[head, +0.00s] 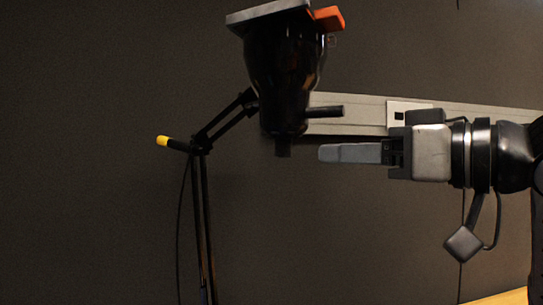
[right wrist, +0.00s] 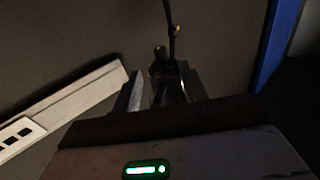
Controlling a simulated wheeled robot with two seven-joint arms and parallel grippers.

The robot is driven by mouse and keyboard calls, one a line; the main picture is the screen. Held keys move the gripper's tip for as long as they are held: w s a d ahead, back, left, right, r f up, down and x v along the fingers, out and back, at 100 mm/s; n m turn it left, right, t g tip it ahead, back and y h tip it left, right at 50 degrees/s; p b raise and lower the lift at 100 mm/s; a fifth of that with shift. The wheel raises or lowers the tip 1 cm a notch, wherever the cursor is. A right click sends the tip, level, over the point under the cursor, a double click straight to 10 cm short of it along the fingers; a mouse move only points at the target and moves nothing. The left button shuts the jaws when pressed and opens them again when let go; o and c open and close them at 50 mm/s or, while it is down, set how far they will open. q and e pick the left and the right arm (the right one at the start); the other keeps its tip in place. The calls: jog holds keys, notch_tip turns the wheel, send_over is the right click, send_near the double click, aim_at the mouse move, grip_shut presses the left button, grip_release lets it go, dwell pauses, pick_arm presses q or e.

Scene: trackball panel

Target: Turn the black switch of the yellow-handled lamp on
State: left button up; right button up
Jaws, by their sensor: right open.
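The lamp's glossy black head (head: 283,65) hangs at upper centre in the head view, on a thin jointed black arm. A yellow-tipped handle (head: 162,140) sticks out left at the arm's joint. My right gripper (head: 322,153) is open, pointing left, just below the side peg and right of the stub. In the right wrist view, a dark glossy lamp part (right wrist: 162,78) shows between its fingers. My left gripper is not in view.
A pale wall rail (head: 362,113) with a socket plate (head: 407,113) runs behind the gripper; it also shows in the right wrist view (right wrist: 70,105). A grey plate (head: 268,11) and an orange piece (head: 328,18) sit atop the head. The space below the lamp head looks clear.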

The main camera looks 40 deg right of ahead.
aim_at(290, 155)
jog(key=w, duration=0.4)
jog(key=w+a, duration=0.1)
jog(key=w, duration=0.7)
jog(key=shift+w+a+p, duration=0.15)
jog(key=shift+a+p, duration=0.15)
jog(key=shift+p, duration=0.1)
grip_shut()
